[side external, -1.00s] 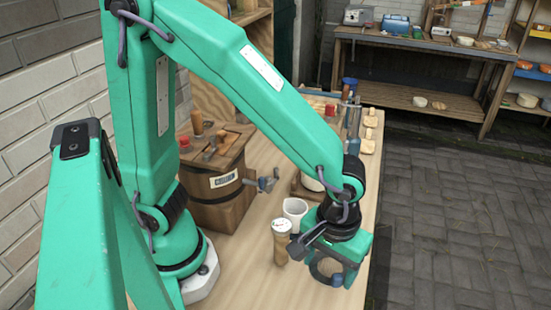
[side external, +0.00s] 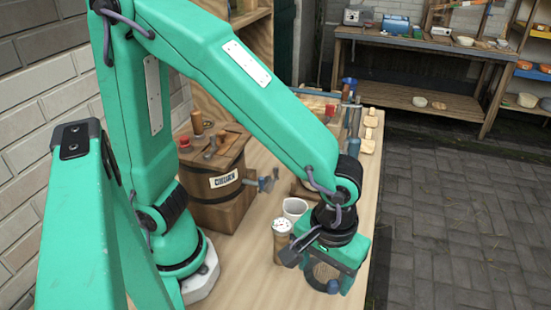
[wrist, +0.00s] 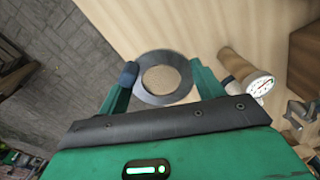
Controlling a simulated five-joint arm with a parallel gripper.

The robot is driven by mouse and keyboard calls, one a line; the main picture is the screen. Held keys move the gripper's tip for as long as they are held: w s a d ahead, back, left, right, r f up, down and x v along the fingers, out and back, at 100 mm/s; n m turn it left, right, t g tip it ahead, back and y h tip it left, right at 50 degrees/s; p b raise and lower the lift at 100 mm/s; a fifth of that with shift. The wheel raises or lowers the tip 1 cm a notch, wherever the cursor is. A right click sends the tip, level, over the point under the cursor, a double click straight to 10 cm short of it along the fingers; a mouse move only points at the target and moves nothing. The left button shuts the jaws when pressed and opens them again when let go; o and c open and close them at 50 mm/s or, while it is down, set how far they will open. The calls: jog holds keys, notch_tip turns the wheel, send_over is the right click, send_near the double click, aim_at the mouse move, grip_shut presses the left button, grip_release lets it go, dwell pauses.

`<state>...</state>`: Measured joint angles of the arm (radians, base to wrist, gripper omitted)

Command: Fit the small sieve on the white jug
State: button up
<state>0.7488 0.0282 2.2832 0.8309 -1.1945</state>
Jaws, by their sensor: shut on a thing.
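The small sieve, a dark grey ring with the pale bench showing through its middle (wrist: 137,77), is held between the two fingers of my gripper (wrist: 163,76) in the wrist view. In the side view my gripper (side external: 325,281) is low over the front right of the bench, with the ring partly hidden by the fingers. The white jug (side external: 294,208) stands upright on the bench, behind and left of my gripper, its open top showing. The sieve is apart from the jug. I cannot make out the jug in the wrist view.
A dial thermometer (side external: 281,240) with a brown body stands close beside my gripper, in front of the jug; its dial shows in the wrist view (wrist: 259,86). A wooden churn (side external: 215,180) stands to the left. The bench's right edge is close to my gripper.

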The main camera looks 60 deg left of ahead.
aim_at(324, 277)
notch_tip(324, 277, up, 7)
jog(key=shift+r, duration=0.1)
jog(key=w+a+n, duration=0.3)
jog(key=a+n, duration=0.1)
jog(key=a, duration=0.7)
jog(key=w+a+n, duration=0.3)
jog(key=w+a, duration=0.1)
jog(key=a, duration=0.7)
jog(key=shift+s+d+f, duration=0.1)
jog(key=shift+s+f, duration=0.05)
jog(key=shift+f, duration=2.5)
jog(key=shift+f, duration=0.1)
jog(key=shift+f, duration=2.15)
jog(key=shift+f, duration=1.6)
